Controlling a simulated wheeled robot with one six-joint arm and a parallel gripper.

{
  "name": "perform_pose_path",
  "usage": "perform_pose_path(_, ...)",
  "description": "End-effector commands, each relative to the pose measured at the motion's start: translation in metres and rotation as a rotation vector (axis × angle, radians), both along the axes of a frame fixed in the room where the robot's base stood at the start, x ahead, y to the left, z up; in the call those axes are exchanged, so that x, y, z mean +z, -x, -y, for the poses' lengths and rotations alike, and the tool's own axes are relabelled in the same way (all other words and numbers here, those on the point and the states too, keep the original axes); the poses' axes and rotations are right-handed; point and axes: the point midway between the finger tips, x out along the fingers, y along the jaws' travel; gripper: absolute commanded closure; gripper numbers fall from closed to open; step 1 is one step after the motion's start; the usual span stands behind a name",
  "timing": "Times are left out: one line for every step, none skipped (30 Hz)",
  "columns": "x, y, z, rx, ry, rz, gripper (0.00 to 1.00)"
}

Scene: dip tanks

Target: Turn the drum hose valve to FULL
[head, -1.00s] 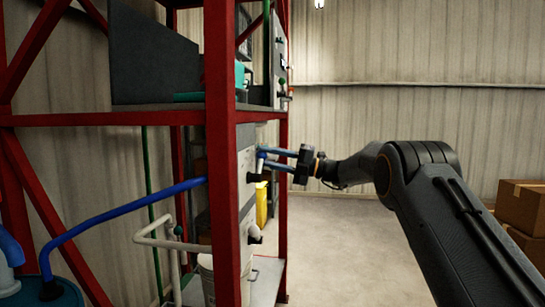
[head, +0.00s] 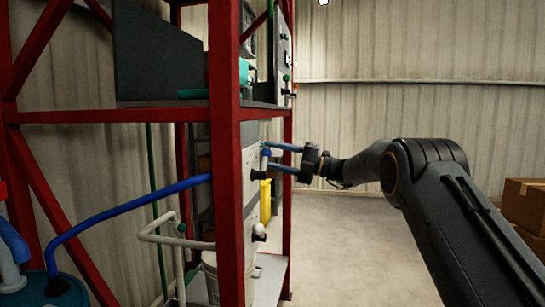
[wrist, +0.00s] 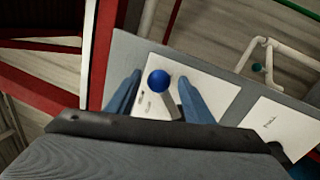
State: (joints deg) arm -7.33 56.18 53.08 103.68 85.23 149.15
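The valve's blue ball knob (wrist: 158,81) sits on a pale lever in front of a white label plate (wrist: 214,97) on a grey panel. In the head view the knob (head: 265,152) is small at the panel's near edge. My gripper (head: 269,156) reaches in from the right with its two blue fingers apart. In the wrist view the fingers (wrist: 160,78) stand on either side of the knob and lever, with gaps visible to both. The small marks on the plate are too blurred to read, so the valve setting cannot be told.
A red rack post (head: 226,160) stands close left of the panel. A blue hose (head: 125,212) runs from a blue drum (head: 70,290) to the panel. A black fitting (head: 257,175) juts below the knob. Cardboard boxes (head: 523,203) stand right; open floor (head: 345,240) lies between.

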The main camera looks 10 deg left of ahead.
Motion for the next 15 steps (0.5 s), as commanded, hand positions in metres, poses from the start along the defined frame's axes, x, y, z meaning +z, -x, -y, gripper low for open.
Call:
perform_pose_path(0.0,0.0,0.0,0.0,0.0,0.0,0.53)
perform_pose_path(0.0,0.0,0.0,0.0,0.0,0.0,0.53)
perform_pose_path(0.0,0.0,0.001,0.0,0.0,0.0,0.53)
perform_pose_path(0.0,0.0,0.002,0.0,0.0,0.001,0.53)
perform_pose_path(-0.001,0.0,0.003,0.0,0.0,0.001,0.53)
perform_pose_path(-0.002,0.0,0.006,-0.001,0.0,0.001,0.53)
perform_pose_path(-0.002,0.0,0.008,-0.001,0.0,0.001,0.53)
perform_pose_path(-0.003,-0.001,0.011,-0.002,0.0,0.001,0.53)
perform_pose_path(-0.004,-0.001,0.015,-0.002,0.0,0.001,0.53)
perform_pose_path(-0.005,0.0,0.019,-0.002,0.0,0.002,0.53)
perform_pose_path(-0.005,0.0,0.023,-0.001,0.0,0.002,0.53)
perform_pose_path(-0.007,0.0,0.03,-0.002,0.0,0.001,0.53)
perform_pose_path(-0.009,0.0,0.035,-0.002,0.001,0.001,0.53)
perform_pose_path(-0.01,0.0,0.04,-0.003,0.0,0.0,0.53)
perform_pose_path(-0.011,0.0,0.046,-0.002,0.001,0.001,0.53)
